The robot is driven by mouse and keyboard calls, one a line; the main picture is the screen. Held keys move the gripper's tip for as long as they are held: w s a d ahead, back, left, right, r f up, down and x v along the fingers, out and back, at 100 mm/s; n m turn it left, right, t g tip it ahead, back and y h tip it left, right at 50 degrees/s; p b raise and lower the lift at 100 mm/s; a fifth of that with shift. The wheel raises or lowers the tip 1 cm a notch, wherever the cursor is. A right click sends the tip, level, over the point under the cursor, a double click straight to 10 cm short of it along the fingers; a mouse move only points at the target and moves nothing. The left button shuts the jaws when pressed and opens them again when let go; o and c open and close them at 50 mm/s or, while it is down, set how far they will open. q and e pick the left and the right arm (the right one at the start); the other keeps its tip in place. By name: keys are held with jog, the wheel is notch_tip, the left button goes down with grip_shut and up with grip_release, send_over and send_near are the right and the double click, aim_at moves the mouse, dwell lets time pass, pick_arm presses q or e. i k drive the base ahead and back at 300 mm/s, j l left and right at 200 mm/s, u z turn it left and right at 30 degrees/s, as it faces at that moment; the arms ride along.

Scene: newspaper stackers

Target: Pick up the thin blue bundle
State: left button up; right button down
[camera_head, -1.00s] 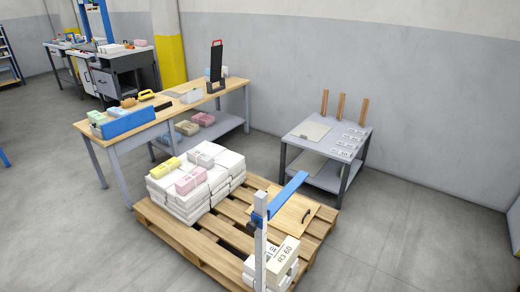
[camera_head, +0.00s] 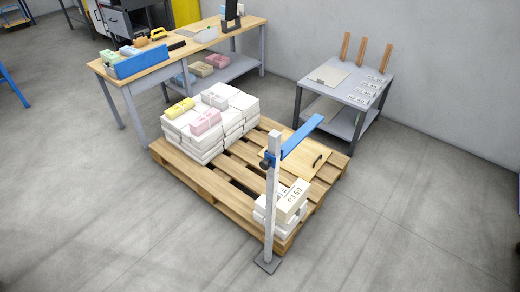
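A small light-blue bundle (camera_head: 183,78) lies on the lower shelf of the wooden-topped workbench, at the left end of a short row. It is small in the picture and I cannot judge its thickness well. An olive bundle (camera_head: 201,69) and a pink bundle (camera_head: 217,61) lie to its right on the same shelf. Neither of my grippers shows in the head view.
The wooden-topped workbench (camera_head: 245,24) carries a blue bin (camera_head: 142,62). A pallet (camera_head: 192,182) with white stacks and a post with a blue arm (camera_head: 303,138) stands in front. A grey table (camera_head: 338,93) is at right. Floor at left is open.

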aim_at(127, 51)
jog(key=i+j, duration=0.15)
jog(key=j, duration=0.15)
jog(key=i+j, duration=0.1)
jog(key=j, duration=0.25)
jog(key=i+j, duration=0.15)
jog(key=j, duration=0.15)
jog(key=i+j, duration=0.1)
jog(key=j, duration=0.25)
jog(key=i+j, duration=0.3)
jog(key=j, duration=0.25)
jog(key=i+j+u, duration=0.15)
jog(key=i+j, duration=0.2)
jog(key=j, duration=0.2)
jog(key=i+j, duration=0.35)
jog(key=j, duration=0.2)
jog(key=i+j+u, duration=0.1)
jog(key=i+j, duration=0.2)
jog(key=j, duration=0.2)
jog(key=i+j, duration=0.4)
jog(key=i+j+u, duration=0.1)
jog(key=i+j, duration=0.55)
jog(key=i+j+z, duration=0.15)
jog(key=z, duration=0.25)
jog(key=i+j+z, duration=0.15)
jog(key=z, duration=0.3)
jog(key=i+j+z, duration=0.1)
jog(key=j+z, duration=0.15)
jog(key=z, duration=0.15)
